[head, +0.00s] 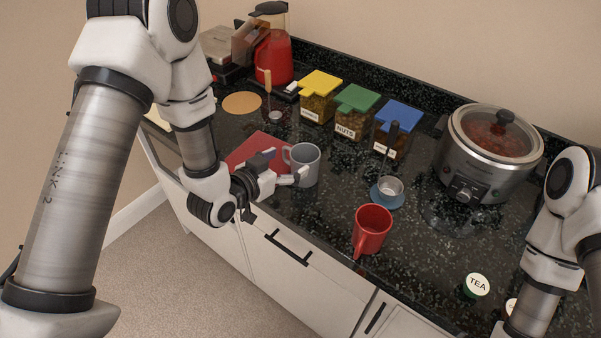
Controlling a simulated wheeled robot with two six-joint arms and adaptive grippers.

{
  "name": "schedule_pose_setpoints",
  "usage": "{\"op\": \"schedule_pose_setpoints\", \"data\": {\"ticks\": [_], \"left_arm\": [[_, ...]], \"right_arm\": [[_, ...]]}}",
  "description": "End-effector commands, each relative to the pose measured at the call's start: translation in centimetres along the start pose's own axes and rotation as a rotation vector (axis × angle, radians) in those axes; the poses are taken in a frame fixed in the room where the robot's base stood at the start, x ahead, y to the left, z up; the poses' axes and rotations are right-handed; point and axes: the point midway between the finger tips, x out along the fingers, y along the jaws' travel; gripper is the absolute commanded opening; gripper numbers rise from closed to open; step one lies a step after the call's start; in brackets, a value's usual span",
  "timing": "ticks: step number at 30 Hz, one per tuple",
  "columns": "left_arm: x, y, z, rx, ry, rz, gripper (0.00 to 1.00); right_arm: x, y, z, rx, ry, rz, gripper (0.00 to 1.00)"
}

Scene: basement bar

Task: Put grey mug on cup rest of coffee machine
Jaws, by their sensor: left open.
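The grey mug (306,167) stands upright on the dark speckled counter in the head view, just right of a red flat item. Its handle points left, toward my left gripper. My left gripper (284,169) is open at the mug's left side, with its fingers close to the handle. I cannot tell whether the fingers touch the mug or straddle the handle. The right arm comes in at the right edge, but its gripper is out of the picture. I cannot make out a coffee machine or its cup rest in this view.
A red mug (372,229) and a small cup on a blue saucer (387,194) stand to the right. Lidded jars, including a green-lidded one (357,98), line the back. A slow cooker (488,153) stands right, and a red jug (273,57) back left. The counter's front edge is close.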

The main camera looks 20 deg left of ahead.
Motion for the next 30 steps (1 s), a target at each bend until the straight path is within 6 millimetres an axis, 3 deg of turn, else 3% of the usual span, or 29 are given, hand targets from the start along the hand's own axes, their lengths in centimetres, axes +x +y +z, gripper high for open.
{"op": "schedule_pose_setpoints", "data": {"ticks": [12, 19, 20, 24, 25, 26, 27, 30], "left_arm": [[6.3, 0.3, 0.3, 0.003, 0.001, 0.003, 0.84], [6.8, 0.2, 0.6, 0.001, 0.002, 0.002, 0.84], [6.8, 0.2, 0.6, 0.001, 0.002, 0.002, 0.80], [6.8, 0.2, 0.5, 0.001, 0.002, 0.002, 0.31], [6.8, 0.2, 0.5, 0.001, 0.002, 0.002, 0.24], [6.8, 0.2, 0.5, 0.001, 0.002, 0.002, 0.24], [6.8, 0.2, 0.5, 0.001, 0.003, 0.002, 0.17], [6.8, 0.2, 0.5, 0.001, 0.003, 0.002, 0.17]], "right_arm": [[-3.0, 0.0, 0.0, 0.001, 0.001, 0.000, 0.00], [-2.8, 0.0, 0.0, 0.001, 0.000, 0.000, 0.00], [-2.8, 0.0, 0.0, 0.001, 0.000, 0.000, 0.00], [-2.8, 0.0, 0.0, 0.001, 0.000, 0.000, 0.00], [-2.8, 0.0, 0.0, 0.001, 0.000, 0.000, 0.00], [-2.8, 0.0, 0.0, 0.001, 0.000, 0.000, 0.00], [-2.9, 0.0, 0.0, 0.001, 0.000, 0.000, 0.00], [-2.9, 0.0, 0.0, 0.001, 0.000, 0.000, 0.00]]}}
